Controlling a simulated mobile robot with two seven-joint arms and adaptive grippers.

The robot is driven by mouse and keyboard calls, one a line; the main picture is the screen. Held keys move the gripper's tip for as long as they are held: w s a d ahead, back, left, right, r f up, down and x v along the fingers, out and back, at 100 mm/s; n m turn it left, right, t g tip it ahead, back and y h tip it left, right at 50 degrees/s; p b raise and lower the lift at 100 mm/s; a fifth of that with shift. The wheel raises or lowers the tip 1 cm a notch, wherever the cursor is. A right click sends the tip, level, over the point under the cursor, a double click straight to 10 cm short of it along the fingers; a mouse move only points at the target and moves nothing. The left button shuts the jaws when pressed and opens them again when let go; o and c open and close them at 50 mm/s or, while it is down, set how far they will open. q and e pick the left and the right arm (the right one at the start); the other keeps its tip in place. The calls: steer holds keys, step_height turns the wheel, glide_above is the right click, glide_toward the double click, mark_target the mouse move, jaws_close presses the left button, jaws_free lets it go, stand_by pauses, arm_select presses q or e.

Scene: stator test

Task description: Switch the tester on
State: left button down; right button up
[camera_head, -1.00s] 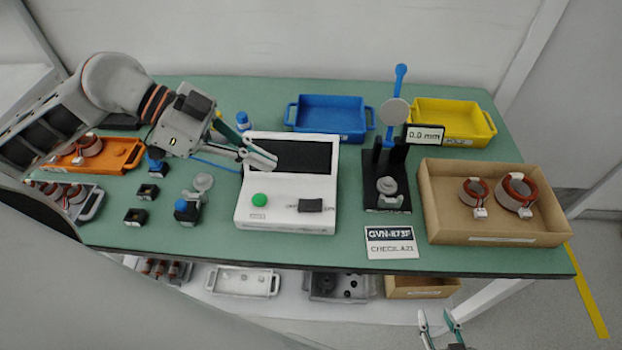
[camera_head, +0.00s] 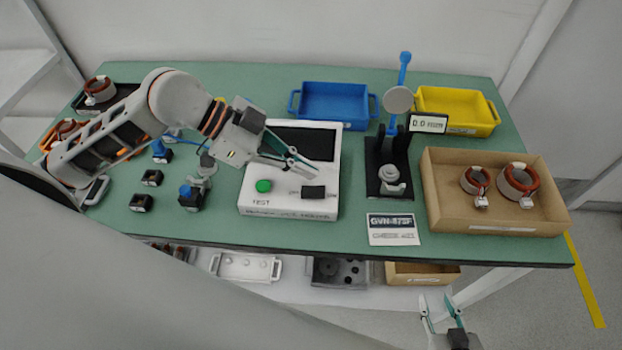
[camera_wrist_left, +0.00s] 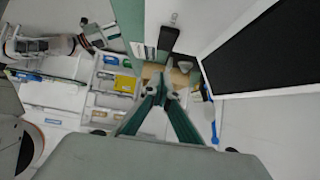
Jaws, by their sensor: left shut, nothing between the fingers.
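The tester (camera_head: 250,200) is a white box on the green table with a dark screen (camera_head: 310,145), a round green button (camera_head: 264,186) and a black switch (camera_head: 313,192) on its front panel. My left gripper (camera_head: 308,168) is shut and empty, over the lower part of the screen, just behind the switch. In the left wrist view its fingertips (camera_wrist_left: 161,86) are together, with the black switch (camera_wrist_left: 168,38) beyond them and the dark screen (camera_wrist_left: 262,50) at the right. I cannot tell whether they touch the tester. My right gripper (camera_head: 442,308) is open at the bottom, below the table's front edge.
A gauge stand (camera_head: 388,185) with a 0.0 mm display (camera_head: 428,122) stands right of the tester. A cardboard box (camera_head: 500,220) with two stators is further right. Blue (camera_head: 333,88) and yellow (camera_head: 452,95) trays are behind. Small blue-topped parts stand to the left.

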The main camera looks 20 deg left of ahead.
mark_target(310, 190)
arm_select(q)
steer(key=f, duration=0.1)
steer(key=d+f, duration=0.1)
steer(key=f, duration=0.1)
steer(key=shift+w+d+f, duration=0.1)
steer(key=shift+w+f, duration=0.05)
steer(key=shift+f, duration=0.7)
